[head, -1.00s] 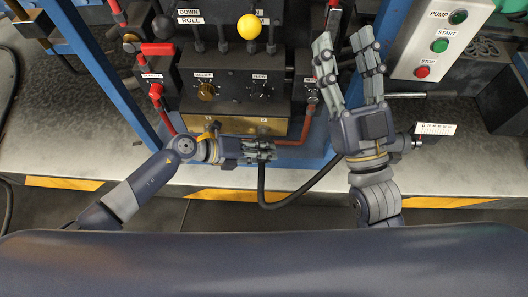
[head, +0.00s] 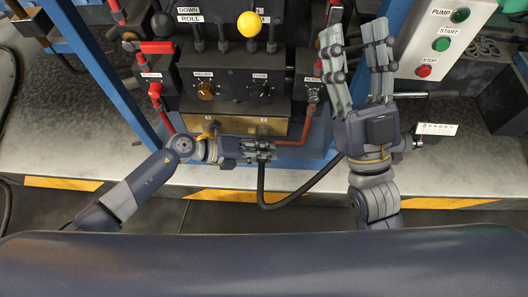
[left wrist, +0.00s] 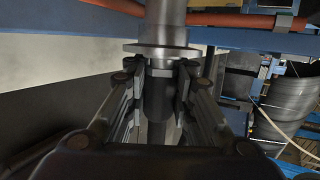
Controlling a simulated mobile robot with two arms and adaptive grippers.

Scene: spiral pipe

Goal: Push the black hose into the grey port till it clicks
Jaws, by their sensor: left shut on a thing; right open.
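My left gripper (head: 261,150) is at the front of the machine, below the brass-coloured plate. It is shut on the end of the black hose (head: 262,186), which hangs below it and curves to the right behind my right arm. In the left wrist view, my left gripper's fingers (left wrist: 160,84) close on both sides of the dark hose end (left wrist: 158,98). The grey port (left wrist: 162,48), with a round flange, is directly above and in line with it. They look close together or touching; I cannot tell how deep the hose sits. My right gripper (head: 357,50) is open and empty, pointing up.
The control panel (head: 232,88) with knobs and levers stands behind my left gripper. A red hose (head: 306,127) bends at its right side. A blue post (head: 390,35) and a grey button box (head: 440,40) are near my right gripper. The bench front (head: 480,175) at right looks mostly clear.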

